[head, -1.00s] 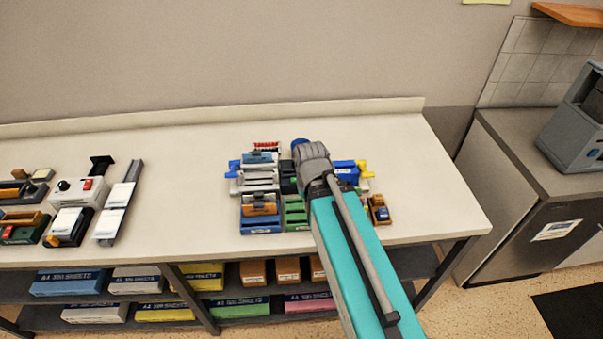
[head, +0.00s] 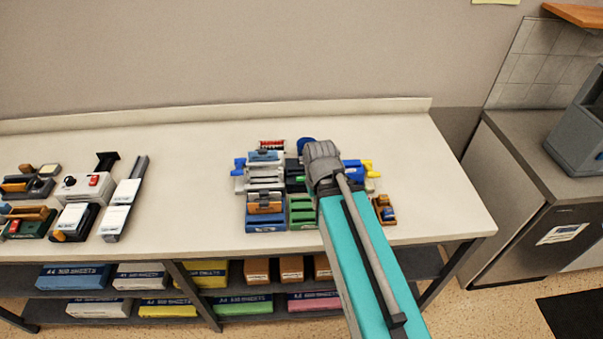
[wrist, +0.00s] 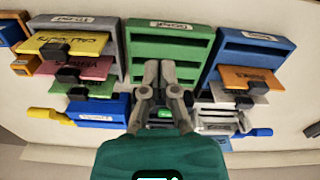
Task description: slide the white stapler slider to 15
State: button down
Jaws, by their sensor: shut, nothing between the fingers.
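A white device with a blue knob (wrist: 220,122) lies right of my gripper in the wrist view; I take it for the white stapler. In the head view its pale body (head: 265,179) sits in the cluster on the counter. Its slider and scale numbers are too small to read. My gripper (wrist: 162,75) is shut and empty, over the middle of the cluster by the green paper holder (wrist: 150,45). In the head view my arm hides the fingers and part of the cluster.
A blue device with a yellow knob (wrist: 100,110) lies left of my gripper in the wrist view. A blue holder (head: 265,226) stands at the counter's front edge. More office devices (head: 83,187) stand at the left. The counter between is clear.

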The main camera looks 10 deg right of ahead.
jog(key=c, duration=1.1)
grip_release()
jog(key=shift+w, duration=0.1)
jog(key=shift+o, duration=0.9)
jog(key=shift+w+d+r, duration=0.1)
jog(key=shift+w, duration=0.1)
jog(key=w+d+r+n+p, duration=0.2)
jog(key=w+n, duration=0.3)
jog(key=w, duration=0.3)
jog(key=w+d+r+n+p, duration=0.2)
jog(key=w+r+n+p, duration=0.1)
jog(key=w+n, duration=0.3)
jog(key=w+d+r+n+p, duration=0.2)
jog(key=w+n, duration=0.3)
jog(key=w, duration=0.5)
jog(key=shift+d+r+p, duration=0.4)
jog(key=shift+p, duration=0.15)
jog(key=shift+f, duration=0.15)
notch_tip(320, 180, down, 14)
jog(key=b, duration=1.4)
jog(key=shift+a+r, duration=0.1)
jog(key=shift+r, duration=0.15)
